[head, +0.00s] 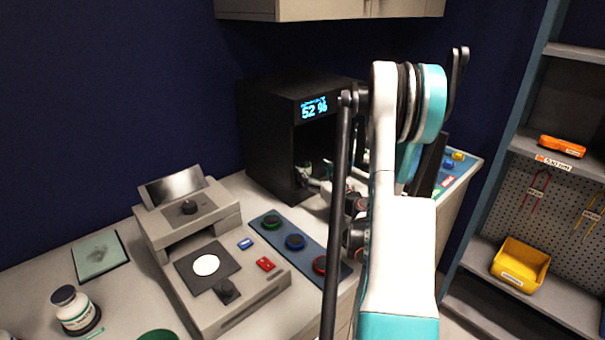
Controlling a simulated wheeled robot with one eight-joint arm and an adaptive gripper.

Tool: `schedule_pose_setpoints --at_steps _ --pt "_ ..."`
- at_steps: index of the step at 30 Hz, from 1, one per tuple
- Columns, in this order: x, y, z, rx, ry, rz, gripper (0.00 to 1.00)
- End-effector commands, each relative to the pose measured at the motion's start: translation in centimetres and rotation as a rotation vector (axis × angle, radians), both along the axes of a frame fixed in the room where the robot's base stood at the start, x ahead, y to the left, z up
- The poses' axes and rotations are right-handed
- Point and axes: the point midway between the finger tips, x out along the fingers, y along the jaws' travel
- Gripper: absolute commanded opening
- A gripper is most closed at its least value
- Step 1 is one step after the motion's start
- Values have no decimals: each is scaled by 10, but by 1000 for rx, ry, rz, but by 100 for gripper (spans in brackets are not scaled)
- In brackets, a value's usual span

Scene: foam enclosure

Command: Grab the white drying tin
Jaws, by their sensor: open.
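My gripper (314,183) is small in the head view and reaches into the open front of a black box (264,135) with a lit "52 %" display. Its fingers are open. A small pale object (303,169) shows at the fingertips inside the dark opening. It may be the white drying tin, but it is too small and shaded to tell, and I cannot tell whether the fingers touch it. My arm hides the area right of the box opening.
A grey instrument (217,225) with a white disc (206,265) stands in front of the box. A blue strip (272,241) holds red, blue and green round pieces. A white labelled jar (73,309) stands at left. Shelves with a yellow bin (520,265) are at right.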

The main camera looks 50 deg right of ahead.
Motion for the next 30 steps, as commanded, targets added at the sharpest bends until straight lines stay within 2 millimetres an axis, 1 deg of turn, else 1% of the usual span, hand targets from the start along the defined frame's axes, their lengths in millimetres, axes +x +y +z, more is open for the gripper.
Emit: schedule_pose_setpoints --at_steps 2,8,15,18,22,28,29,30 --pt "7 -2 -1 0 0 2 71" --pt "18 -5 0 0 0 1 71" --pt "54 -16 -2 0 0 2 71" --pt "65 -20 -1 0 0 2 71" --pt "72 -22 0 0 0 1 71" --pt "72 -22 0 0 0 0 71" --pt "72 -23 0 0 0 0 66" --pt "72 -22 0 0 0 0 57"
